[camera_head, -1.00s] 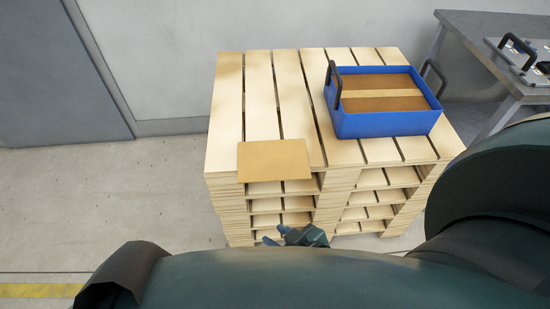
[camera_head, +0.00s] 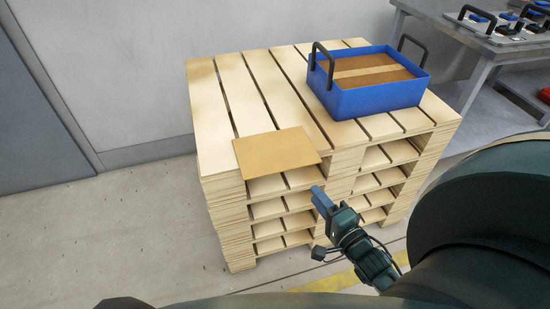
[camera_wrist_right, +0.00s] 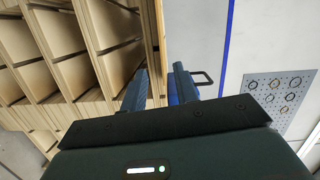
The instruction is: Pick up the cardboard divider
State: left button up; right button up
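A flat brown cardboard divider (camera_head: 276,152) lies at the front left of the top pallet, its near edge reaching over the pallet's front edge. My right gripper (camera_head: 318,196) is in front of the pallet stack, to the right of the divider and apart from it in the head view. In the right wrist view its two fingers (camera_wrist_right: 158,85) stand apart with nothing held between them. My left gripper is not in view.
A blue box (camera_head: 376,99) with black handles and brown cardboard inside stands on the pallet stack (camera_head: 223,110), behind and right of the divider. A grey table (camera_head: 480,52) with parts stands at the back right. The floor (camera_head: 120,240) on the left is clear.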

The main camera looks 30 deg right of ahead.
aim_at(296, 163)
jog(key=shift+m, duration=0.7)
jog(key=w, duration=0.4)
jog(key=w+d+b, duration=0.1)
jog(key=w, duration=0.3)
jog(key=w+d, duration=0.1)
jog(key=w, duration=0.4)
jog(key=shift+f+b, duration=0.2)
jog(key=shift+b, duration=0.2)
jog(key=shift+c, duration=0.4)
grip_shut()
